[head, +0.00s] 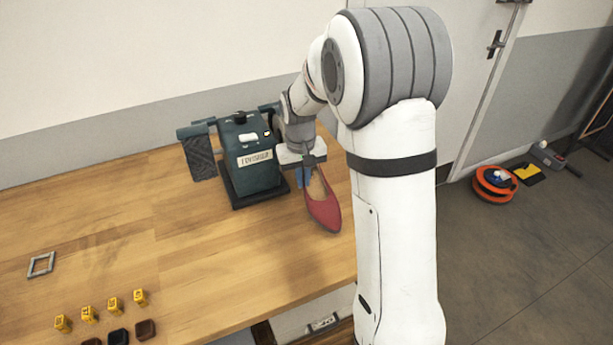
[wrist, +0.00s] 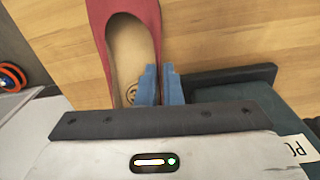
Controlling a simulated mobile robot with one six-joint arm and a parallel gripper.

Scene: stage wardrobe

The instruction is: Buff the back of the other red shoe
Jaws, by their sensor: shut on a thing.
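The red shoe (head: 326,212) is in my gripper (head: 305,177) at the right part of the wooden table, its toe pointing toward the front. In the wrist view the shoe (wrist: 125,7) shows its tan insole, and my blue fingers (wrist: 160,85) are shut on its side wall near the heel. The heel end is hidden behind my gripper. A dark green machine (head: 248,165) with a label stands just left of my gripper, with a dark textured pad (head: 198,158) on its left side. Its right end is partly hidden by my arm. I cannot tell whether the shoe touches it.
On the wooden table (head: 200,260), several yellow blocks (head: 113,303) and dark small pieces (head: 145,329) lie at the front left. A grey square frame (head: 41,264) lies at far left. The table's middle is clear. An orange reel (head: 494,184) sits on the floor at right.

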